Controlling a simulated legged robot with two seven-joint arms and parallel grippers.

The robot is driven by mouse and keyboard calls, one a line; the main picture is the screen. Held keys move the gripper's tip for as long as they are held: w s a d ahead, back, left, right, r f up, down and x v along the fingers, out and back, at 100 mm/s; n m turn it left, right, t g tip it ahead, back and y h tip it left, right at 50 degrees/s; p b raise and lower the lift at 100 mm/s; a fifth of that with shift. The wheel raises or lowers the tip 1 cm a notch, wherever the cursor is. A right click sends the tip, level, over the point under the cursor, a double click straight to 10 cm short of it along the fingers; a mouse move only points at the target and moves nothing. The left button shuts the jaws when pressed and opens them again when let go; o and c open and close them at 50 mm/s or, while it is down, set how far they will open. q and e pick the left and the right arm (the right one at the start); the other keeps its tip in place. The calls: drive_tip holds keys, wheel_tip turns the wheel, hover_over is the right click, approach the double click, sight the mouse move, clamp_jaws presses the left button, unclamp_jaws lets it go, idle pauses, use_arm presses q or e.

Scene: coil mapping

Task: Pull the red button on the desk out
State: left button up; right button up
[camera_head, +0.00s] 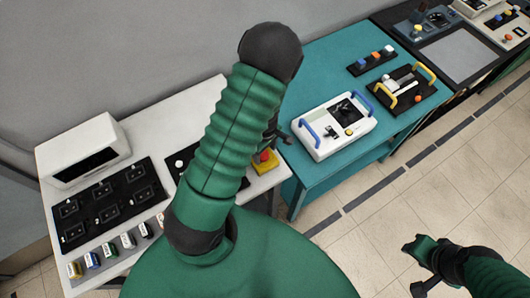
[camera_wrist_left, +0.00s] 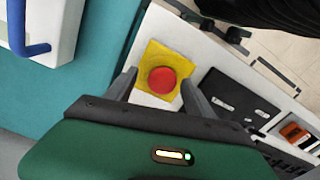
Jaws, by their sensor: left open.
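The red button (camera_head: 265,155) sits on a yellow square base at the right end of the white desk (camera_head: 212,92). In the left wrist view the round red button (camera_wrist_left: 162,80) shows from above on its yellow plate (camera_wrist_left: 181,55). My left gripper (camera_wrist_left: 160,77) is open, with one finger on each side of the button; I cannot tell whether they touch it. In the head view my left arm covers most of this gripper, and only a dark part (camera_head: 281,136) shows beside the button. My right gripper (camera_head: 424,268) hangs over the floor at lower right, away from the desk.
A black switch panel (camera_head: 108,204) and a row of small coloured blocks (camera_head: 107,250) lie on the white desk. The teal table (camera_head: 312,82) adjoins it, carrying a white device with blue handles (camera_head: 336,125). The tiled floor (camera_head: 365,232) is open.

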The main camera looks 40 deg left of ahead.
use_arm(q)
drive_tip(key=shift+s+f, duration=0.15)
drive_tip(key=shift+f, duration=0.25)
drive_tip(key=shift+s+a, duration=0.15)
drive_tip(key=shift+a, duration=0.3)
drive_tip(key=shift+c, duration=1)
drive_tip(key=shift+d, duration=0.2)
clamp_jaws()
